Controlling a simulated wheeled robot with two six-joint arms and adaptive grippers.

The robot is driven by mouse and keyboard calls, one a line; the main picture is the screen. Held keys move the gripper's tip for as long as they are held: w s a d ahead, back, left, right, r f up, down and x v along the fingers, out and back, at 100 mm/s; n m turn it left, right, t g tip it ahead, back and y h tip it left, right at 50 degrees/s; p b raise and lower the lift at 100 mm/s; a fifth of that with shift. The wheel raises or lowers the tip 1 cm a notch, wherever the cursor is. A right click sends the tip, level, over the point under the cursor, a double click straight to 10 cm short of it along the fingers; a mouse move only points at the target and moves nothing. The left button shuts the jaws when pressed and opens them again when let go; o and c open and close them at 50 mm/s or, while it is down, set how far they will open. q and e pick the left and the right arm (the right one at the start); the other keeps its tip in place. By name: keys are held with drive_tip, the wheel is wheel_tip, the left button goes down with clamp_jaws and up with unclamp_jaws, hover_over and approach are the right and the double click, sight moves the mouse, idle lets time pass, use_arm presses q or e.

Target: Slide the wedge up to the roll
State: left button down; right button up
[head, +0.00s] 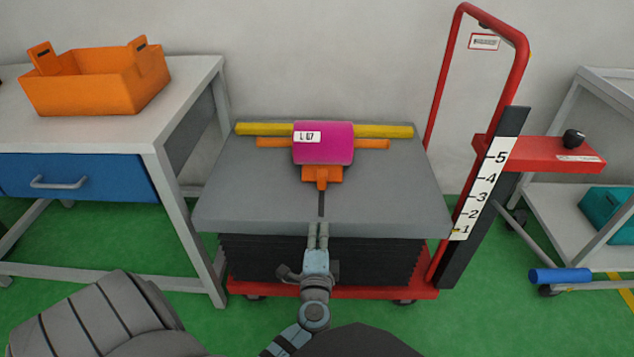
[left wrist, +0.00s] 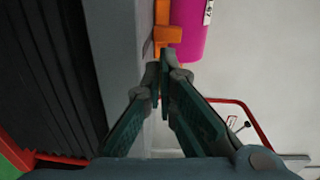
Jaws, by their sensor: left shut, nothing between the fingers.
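The magenta roll (head: 323,148) with a white label lies across the grey lift table top (head: 255,190). The orange wedge (head: 322,177) is at the roll's near side, close against it; whether they touch I cannot tell. Orange bar ends show on both sides of the roll. My left gripper (head: 318,230) is shut and empty at the table's front edge, in line with the wedge and nearer to me. In the left wrist view the shut fingertips (left wrist: 164,66) point at the wedge (left wrist: 166,37), with the roll (left wrist: 188,28) beyond. My right gripper is out of view.
A yellow bar (head: 385,131) lies behind the roll. A red frame with a numbered scale (head: 482,190) stands right. A workbench with an orange bin (head: 95,90) stands left. The table top is otherwise bare.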

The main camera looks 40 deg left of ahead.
sight(321, 179)
use_arm(q)
drive_tip(key=shift+t, duration=0.3)
drive_tip(key=b+x, duration=0.1)
drive_tip(key=x, duration=0.3)
drive_tip(key=r+x, duration=0.1)
drive_tip(key=x, duration=0.3)
drive_tip(key=r+b+x, duration=0.1)
drive_tip(key=x, duration=0.4)
drive_tip(key=shift+a+b, duration=0.1)
drive_tip(key=shift+b, duration=0.2)
drive_tip(key=shift+w+a+r, duration=0.15)
drive_tip(key=shift+w+a, duration=0.25)
drive_tip(key=shift+w, duration=0.05)
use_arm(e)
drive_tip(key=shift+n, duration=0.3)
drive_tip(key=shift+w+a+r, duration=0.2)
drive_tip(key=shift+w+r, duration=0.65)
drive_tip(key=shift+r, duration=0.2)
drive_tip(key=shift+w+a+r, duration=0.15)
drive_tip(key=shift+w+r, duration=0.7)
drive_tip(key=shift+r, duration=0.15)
